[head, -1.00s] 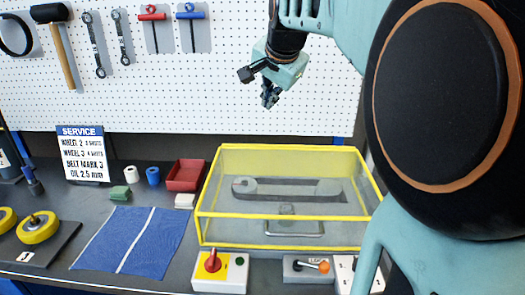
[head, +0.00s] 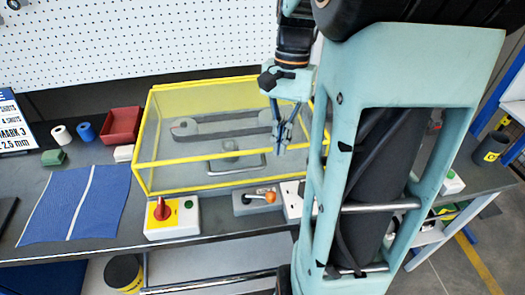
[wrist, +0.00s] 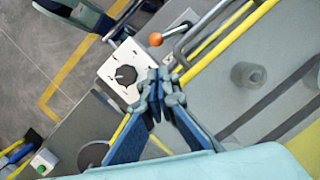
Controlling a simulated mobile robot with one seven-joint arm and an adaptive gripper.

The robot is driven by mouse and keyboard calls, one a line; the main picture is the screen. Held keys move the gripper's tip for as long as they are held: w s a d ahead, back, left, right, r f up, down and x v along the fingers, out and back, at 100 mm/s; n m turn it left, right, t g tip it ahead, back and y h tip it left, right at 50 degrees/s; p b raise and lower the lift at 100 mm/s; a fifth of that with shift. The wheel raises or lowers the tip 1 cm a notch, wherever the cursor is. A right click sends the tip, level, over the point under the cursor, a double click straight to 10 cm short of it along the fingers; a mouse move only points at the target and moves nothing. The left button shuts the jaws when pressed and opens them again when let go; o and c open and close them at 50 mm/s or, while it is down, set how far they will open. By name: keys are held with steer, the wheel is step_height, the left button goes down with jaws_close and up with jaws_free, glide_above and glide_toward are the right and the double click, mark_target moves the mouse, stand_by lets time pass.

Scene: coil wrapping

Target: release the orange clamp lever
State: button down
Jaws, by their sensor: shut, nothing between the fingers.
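The orange ball of the clamp lever (head: 270,197) sits on a short metal arm over a small grey block (head: 242,204), at the bench's front edge. It also shows in the wrist view (wrist: 155,39), near the top centre. My gripper (head: 281,150) is shut and empty, above and slightly right of the lever, in front of the right part of the guard. In the wrist view my blue fingers (wrist: 160,80) are together, below the orange ball in the picture and apart from it, beside a white box with a black knob.
A yellow-framed clear guard (head: 165,120) with a front handle stands behind the lever. A red rotary switch box (head: 172,222) is left of it. The white knob box (wrist: 124,73) is close by on the right. A blue mat (head: 75,205) lies left.

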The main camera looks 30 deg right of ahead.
mark_target(258, 197)
steer(key=shift+s+f, duration=0.1)
steer(key=shift+f, duration=0.05)
steer(key=x, duration=0.9)
steer(key=shift+s+a+f, duration=0.1)
steer(key=shift+a+f, duration=0.05)
steer(key=shift+f, duration=0.2)
